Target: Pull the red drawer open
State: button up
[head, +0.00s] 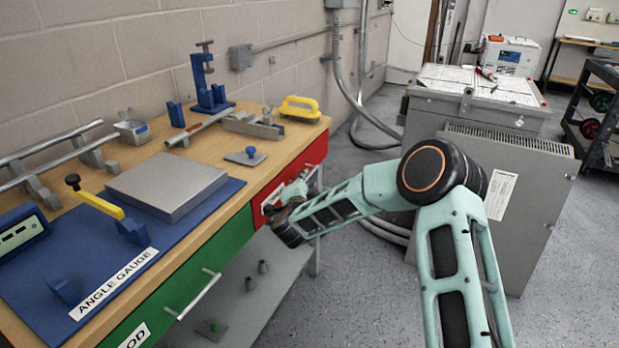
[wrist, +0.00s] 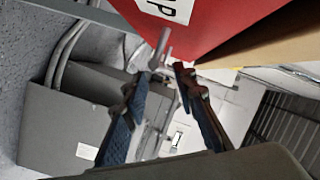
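The red drawer (head: 316,152) is at the right end of the wooden workbench, its front about in line with the green drawer front. A white label and a grey bar handle (head: 311,171) show on it. In the wrist view the red front (wrist: 215,25) fills the top, with the handle (wrist: 160,48) in front of the fingertips. My gripper (head: 290,197) is beside the drawer front and hides part of it. In the wrist view my gripper (wrist: 166,72) has its fingers apart, with the handle's near end close to the left fingertip. Contact cannot be told.
The green drawer (head: 190,268) with its own handle is nearer on the bench. A lower grey shelf (head: 255,290) holds small parts. A grey metal cabinet (head: 515,200) stands to the right. Open floor (head: 350,285) lies between bench and cabinet, with conduits (head: 385,232) behind my arm.

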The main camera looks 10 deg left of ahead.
aim_at(309, 177)
jog(key=shift+b+x, duration=0.45)
jog(key=shift+x, duration=2.55)
grip_shut()
